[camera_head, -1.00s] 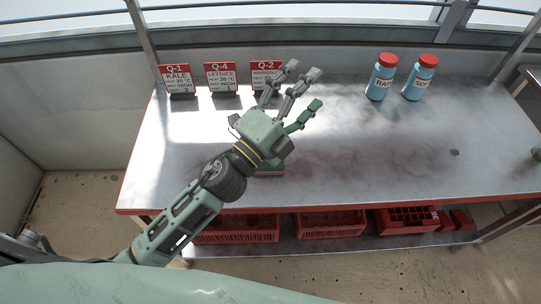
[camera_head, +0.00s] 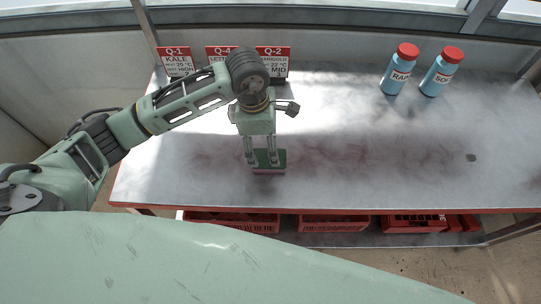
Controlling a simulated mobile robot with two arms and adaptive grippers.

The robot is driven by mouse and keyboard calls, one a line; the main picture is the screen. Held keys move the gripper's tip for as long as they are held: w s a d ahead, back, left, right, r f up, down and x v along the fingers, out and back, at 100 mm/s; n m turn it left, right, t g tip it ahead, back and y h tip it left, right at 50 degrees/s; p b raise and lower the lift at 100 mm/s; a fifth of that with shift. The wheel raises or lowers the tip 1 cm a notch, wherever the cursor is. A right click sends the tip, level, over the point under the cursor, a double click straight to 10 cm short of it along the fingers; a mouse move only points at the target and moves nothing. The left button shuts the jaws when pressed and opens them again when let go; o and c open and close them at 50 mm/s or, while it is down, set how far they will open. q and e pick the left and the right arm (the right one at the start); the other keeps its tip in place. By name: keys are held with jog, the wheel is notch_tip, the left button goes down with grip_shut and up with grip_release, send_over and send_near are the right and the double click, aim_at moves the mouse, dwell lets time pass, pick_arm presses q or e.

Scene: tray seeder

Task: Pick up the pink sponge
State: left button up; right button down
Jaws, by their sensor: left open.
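The sponge (camera_head: 263,160), with a green top and a thin pink edge along its front, lies on the metal table left of its middle. My left gripper (camera_head: 262,158) points down over it, open, with one finger near its left side and another over its right part. I cannot tell whether the fingers touch it. The gripper's body hides the area behind the sponge. My right gripper is not in view.
The metal table (camera_head: 380,170) is clear to the right, apart from a small dark spot. Sign cards (camera_head: 176,62) stand at the back left, partly behind my arm. Two blue bottles with red caps (camera_head: 398,72) (camera_head: 440,74) stand at the back right. Red crates (camera_head: 334,223) sit below.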

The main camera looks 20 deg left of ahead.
aim_at(268, 158)
pick_arm(q)
jog(key=shift+s+d+f, duration=0.1)
jog(key=shift+d+f, duration=0.1)
jog(key=shift+f, duration=0.75)
jog(key=f, duration=0.1)
jog(key=f+p, duration=0.1)
jog(key=f, duration=0.1)
jog(key=f+p, duration=0.1)
jog(key=f, duration=0.1)
jog(key=shift+d+f, duration=0.1)
jog(key=shift+d, duration=0.25)
jog(key=shift+c, duration=0.3)
jog(key=c, duration=0.8)
jog(key=shift+w+r, duration=0.2)
jog(key=shift+r, duration=0.3)
notch_tip(268, 158, up, 3)
jog(key=shift+f+b, duration=0.2)
jog(key=shift+b, duration=0.45)
jog(key=s+d+r+b, duration=0.2)
jog(key=s+d+r, duration=0.2)
jog(key=d+r, duration=0.3)
jog(key=d, duration=0.4)
jog(key=shift+r+b, duration=0.2)
jog(key=shift+b, duration=0.15)
